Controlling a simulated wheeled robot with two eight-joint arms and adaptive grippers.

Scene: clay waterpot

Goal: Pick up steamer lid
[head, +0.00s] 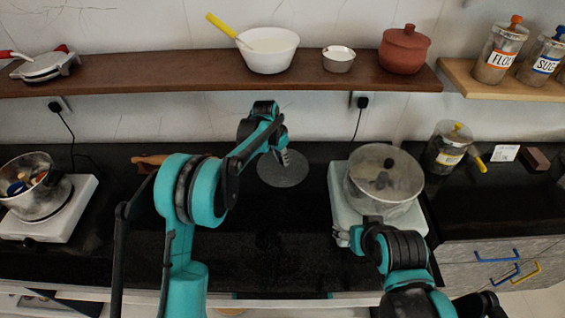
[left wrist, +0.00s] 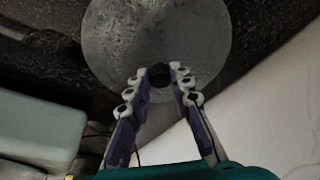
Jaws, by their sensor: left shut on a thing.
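A round grey metal lid (head: 283,170) shows over the dark counter, between the two hot plates. My left gripper (head: 283,157) is at its top. In the left wrist view the lid (left wrist: 160,28) fills the upper middle, and the fingertips of my left gripper (left wrist: 162,78) are shut on its dark central knob (left wrist: 158,75). I cannot tell whether the lid touches the counter.
A lidded metal pot (head: 384,180) stands on the right hot plate (head: 345,212). An open pot (head: 38,190) is on the left hot plate (head: 72,212). A wooden shelf (head: 180,75) with a white bowl (head: 267,50) and a clay pot (head: 404,50) runs above. The counter's middle is bare.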

